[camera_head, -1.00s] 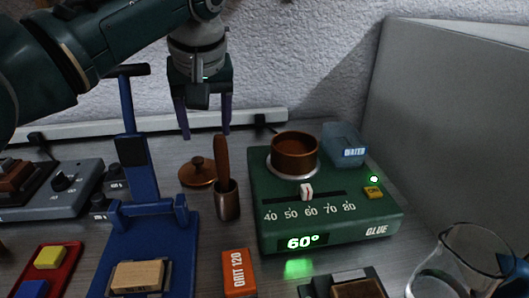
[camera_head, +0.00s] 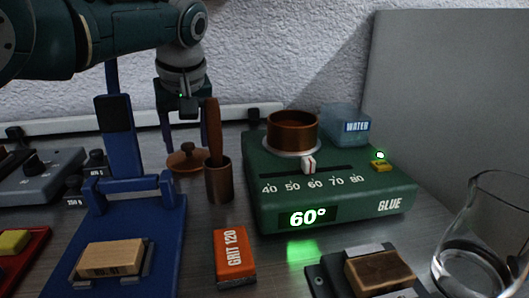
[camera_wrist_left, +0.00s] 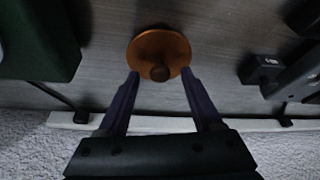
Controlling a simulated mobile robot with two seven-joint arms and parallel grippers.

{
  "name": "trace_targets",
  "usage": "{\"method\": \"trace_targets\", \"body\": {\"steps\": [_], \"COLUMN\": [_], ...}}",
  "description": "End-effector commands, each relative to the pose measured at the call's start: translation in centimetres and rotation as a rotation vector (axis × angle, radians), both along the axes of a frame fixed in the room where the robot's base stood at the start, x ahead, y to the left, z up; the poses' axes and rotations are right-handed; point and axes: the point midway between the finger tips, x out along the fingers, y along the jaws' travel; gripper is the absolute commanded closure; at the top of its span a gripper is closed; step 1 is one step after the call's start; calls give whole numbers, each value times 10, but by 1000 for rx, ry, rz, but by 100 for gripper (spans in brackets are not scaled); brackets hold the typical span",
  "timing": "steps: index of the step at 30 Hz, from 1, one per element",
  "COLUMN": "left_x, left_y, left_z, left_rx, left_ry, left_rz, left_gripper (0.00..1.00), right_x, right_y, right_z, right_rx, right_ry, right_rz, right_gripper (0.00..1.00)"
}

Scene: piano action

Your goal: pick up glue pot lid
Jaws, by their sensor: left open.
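The glue pot lid (camera_head: 187,159) is a copper-coloured disc with a round knob, lying on the bench behind the brush holder. My left gripper (camera_head: 186,145) is open and above the lid, with its fingers pointing down. In the left wrist view the lid (camera_wrist_left: 159,52) shows whole, and its knob lies between and just beyond the fingertips of my left gripper (camera_wrist_left: 160,82). The jaws hold nothing. The copper glue pot (camera_head: 292,131) sits uncovered on the green heater (camera_head: 335,190), which reads 60°. My right gripper is not in view.
A copper holder (camera_head: 219,183) with a wooden-handled tool stands right in front of the lid. A blue press (camera_head: 165,215) is to the left. A water container (camera_head: 346,125), an orange grit block (camera_head: 235,258) and a glass beaker (camera_head: 480,245) stand farther right. A pale rail (camera_head: 75,126) runs behind.

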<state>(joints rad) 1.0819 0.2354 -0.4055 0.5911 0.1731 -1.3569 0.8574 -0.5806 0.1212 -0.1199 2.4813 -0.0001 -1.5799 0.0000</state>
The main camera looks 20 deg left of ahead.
Motion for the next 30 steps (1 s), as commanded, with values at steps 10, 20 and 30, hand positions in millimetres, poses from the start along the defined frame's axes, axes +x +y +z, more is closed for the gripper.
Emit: {"method": "trace_targets", "body": {"steps": [10, 20, 30], "left_x": [2, 2, 2], "left_y": [2, 2, 3], "left_z": [-7, -7, -8], "left_rx": [1, 1, 1], "left_ry": [0, 0, 0], "left_rz": [-1, -1, -1], "left_gripper": [34, 67, 100], "right_x": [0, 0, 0], "right_y": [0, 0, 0], "right_z": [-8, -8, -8], "right_rx": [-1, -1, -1], "right_ry": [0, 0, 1], "right_rz": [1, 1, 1], "right_gripper": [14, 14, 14]}}
